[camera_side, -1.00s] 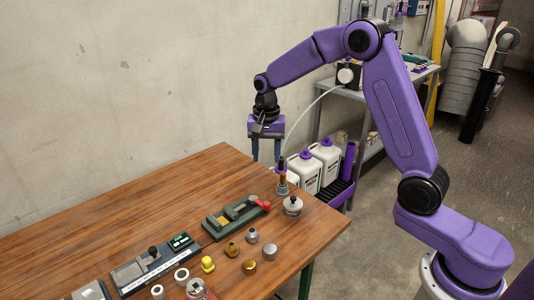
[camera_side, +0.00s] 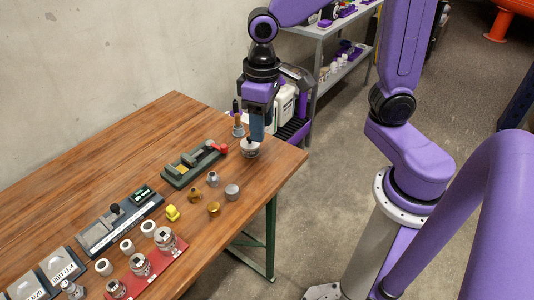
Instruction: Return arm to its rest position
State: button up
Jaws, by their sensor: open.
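My gripper (camera_side: 257,136) points down over the far right corner of the wooden table (camera_side: 110,155). Its fingers are seen nearly side on, one in front of the other, so the gap between them is hidden. It is open. The fingertips overlap a small pale round pot (camera_side: 250,149) in the picture; I cannot tell whether they touch it. A brown-handled tool on a grey base (camera_side: 238,128) stands just left of the gripper.
A green vise-like fixture with a red knob (camera_side: 195,163) lies left of the pot. Several small brass, steel and yellow fittings (camera_side: 213,209) stand in front. Labelled trays and a red strip (camera_side: 146,274) fill the near left. A shelf (camera_side: 318,50) stands behind.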

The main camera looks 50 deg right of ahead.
jog(key=s+d+n, duration=0.2)
jog(key=s+n, duration=0.2)
jog(key=s, duration=0.3)
jog(key=s+d+n, duration=0.2)
jog(key=s+n, duration=0.2)
jog(key=s, duration=0.4)
jog(key=shift+s+d+f+n, duration=0.3)
jog(key=shift+d+n, duration=0.05)
jog(key=shift+n, duration=0.05)
